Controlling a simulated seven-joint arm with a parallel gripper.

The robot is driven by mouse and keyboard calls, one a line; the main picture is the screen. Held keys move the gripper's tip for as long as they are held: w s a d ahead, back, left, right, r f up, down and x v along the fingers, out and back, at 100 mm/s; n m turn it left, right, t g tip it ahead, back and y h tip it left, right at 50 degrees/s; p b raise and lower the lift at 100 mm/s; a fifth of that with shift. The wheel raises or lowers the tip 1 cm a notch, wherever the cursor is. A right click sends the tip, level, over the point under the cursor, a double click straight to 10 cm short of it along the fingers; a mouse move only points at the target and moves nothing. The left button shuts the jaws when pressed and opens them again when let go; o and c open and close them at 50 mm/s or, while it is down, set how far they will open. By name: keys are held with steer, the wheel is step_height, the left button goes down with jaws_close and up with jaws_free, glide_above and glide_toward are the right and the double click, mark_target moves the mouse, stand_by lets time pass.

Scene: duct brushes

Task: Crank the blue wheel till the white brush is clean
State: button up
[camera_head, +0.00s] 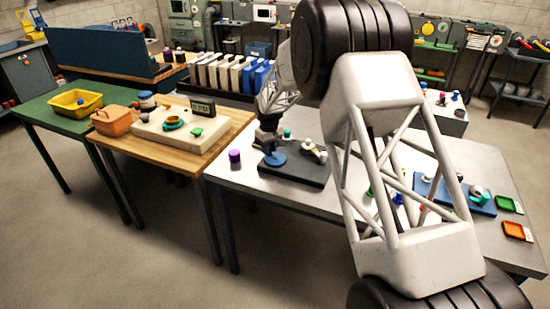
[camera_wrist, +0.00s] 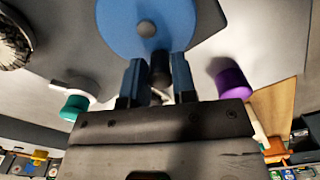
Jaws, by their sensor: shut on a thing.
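The blue wheel (camera_head: 275,158) sits on a dark base plate (camera_head: 300,172) on the grey table. In the wrist view the wheel (camera_wrist: 165,18) fills the top middle, with a grey hub. My gripper (camera_wrist: 157,82) has its two blue fingers on either side of the wheel's dark crank knob (camera_wrist: 160,70) and is shut on it. In the head view my gripper (camera_head: 268,142) is just above the wheel. A small pale fitting (camera_head: 310,147) stands on the plate to the right. I cannot make out for certain which part is the white brush, or how clean it is.
A purple-topped piece (camera_head: 235,156) stands left of the plate; it is near the fingers in the wrist view (camera_wrist: 234,82). A teal-capped piece (camera_wrist: 74,106) is on the other side. A blue board (camera_head: 455,195) and small trays (camera_head: 509,204) lie further right.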

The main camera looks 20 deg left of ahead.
mark_target(269, 161)
steer(key=shift+s+a, duration=0.1)
steer(key=shift+s, duration=0.7)
steer(key=shift+s+d, duration=0.2)
steer(key=shift+s, duration=0.25)
stand_by(0.3)
steer(key=shift+s+d, duration=0.45)
steer(key=shift+s, duration=0.05)
steer(key=shift+d, duration=0.1)
